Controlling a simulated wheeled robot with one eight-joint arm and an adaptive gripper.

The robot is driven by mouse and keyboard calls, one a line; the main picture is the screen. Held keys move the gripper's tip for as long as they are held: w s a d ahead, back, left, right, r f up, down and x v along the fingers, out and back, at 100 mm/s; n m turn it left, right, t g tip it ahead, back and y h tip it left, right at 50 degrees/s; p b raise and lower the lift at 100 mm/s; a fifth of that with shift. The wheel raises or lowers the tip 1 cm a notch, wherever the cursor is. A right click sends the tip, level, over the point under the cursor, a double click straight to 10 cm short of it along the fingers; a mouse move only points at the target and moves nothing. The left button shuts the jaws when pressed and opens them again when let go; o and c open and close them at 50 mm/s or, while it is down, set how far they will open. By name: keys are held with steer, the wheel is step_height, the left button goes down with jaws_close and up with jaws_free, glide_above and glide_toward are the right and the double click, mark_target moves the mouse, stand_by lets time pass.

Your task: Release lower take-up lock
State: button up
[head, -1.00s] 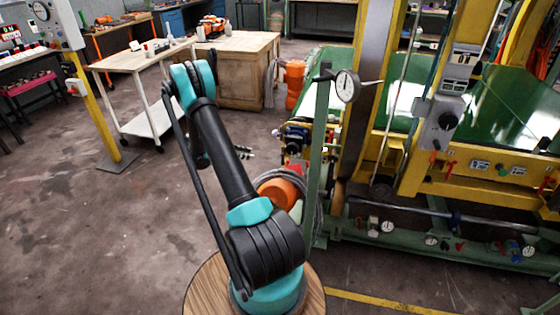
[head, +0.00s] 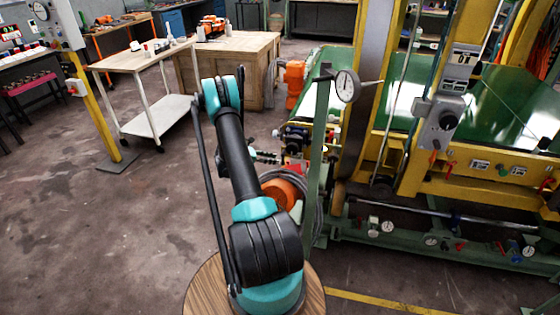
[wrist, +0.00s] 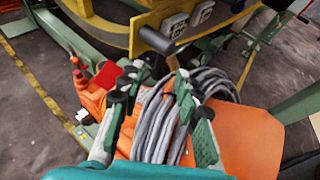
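My gripper (wrist: 158,80) is open and empty in the wrist view, its two green and black fingers spread apart. I cannot tell for certain which part is the lower take-up lock. In the head view my gripper (head: 264,157) shows small beyond my arm, left of the yellow and green machine (head: 460,190). Its fingers are partly hidden there.
A coil of grey cable (wrist: 158,125) lies behind the fingers against an orange housing (wrist: 250,140). A red-topped fitting (wrist: 80,82) is to the left. A green post with a dial gauge (head: 345,86) stands right of my arm.

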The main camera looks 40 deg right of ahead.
mark_target(283, 157)
steer(key=shift+x, duration=2.2)
steer(key=shift+r, duration=0.1)
jaws_close()
